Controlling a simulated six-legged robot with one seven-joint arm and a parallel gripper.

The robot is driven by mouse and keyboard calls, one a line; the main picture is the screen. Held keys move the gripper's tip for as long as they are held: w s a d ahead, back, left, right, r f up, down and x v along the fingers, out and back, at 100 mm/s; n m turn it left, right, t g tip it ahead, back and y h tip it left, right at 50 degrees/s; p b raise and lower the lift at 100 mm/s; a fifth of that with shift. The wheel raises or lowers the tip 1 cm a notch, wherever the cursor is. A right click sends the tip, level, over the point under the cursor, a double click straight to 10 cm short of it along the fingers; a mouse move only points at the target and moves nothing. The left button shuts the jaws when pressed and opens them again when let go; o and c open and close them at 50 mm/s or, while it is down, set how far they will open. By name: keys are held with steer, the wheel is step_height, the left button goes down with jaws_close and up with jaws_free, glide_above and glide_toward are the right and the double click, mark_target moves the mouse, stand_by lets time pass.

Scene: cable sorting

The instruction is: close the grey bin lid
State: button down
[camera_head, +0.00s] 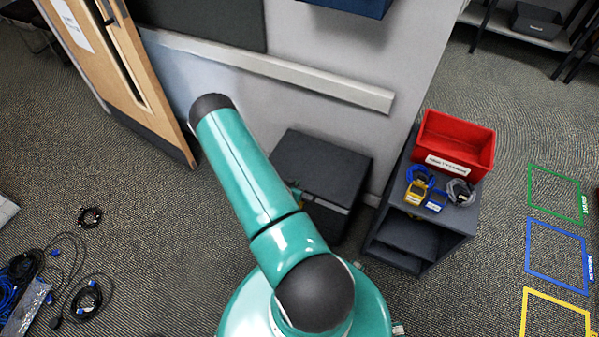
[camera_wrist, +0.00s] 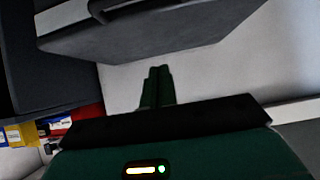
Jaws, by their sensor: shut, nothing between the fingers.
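The dark grey bin (camera_head: 345,222) stands against the wall in the head view, partly hidden by my teal arm. Its flat lid (camera_head: 322,160) lies over the top; I cannot tell whether it is fully down. A pale strip shows on the front below the lid. In the wrist view, my gripper (camera_wrist: 155,88) is shut and empty, its two fingers together. A dark grey slab with a handle (camera_wrist: 130,40), which looks like part of the bin, is just beyond the fingertips; contact cannot be told.
A dark grey shelf unit (camera_head: 402,233) stands right of the bin. Loose black cables (camera_head: 75,255) lie on the carpet at left. Coloured floor squares (camera_head: 556,250) are at right.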

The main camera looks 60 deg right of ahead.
step_height(320, 180, down, 10)
steer(key=a+h, duration=0.1)
steer(key=a, duration=0.1)
steer(key=shift+s+h, duration=0.3)
steer(key=shift+d, duration=0.1)
stand_by(0.4)
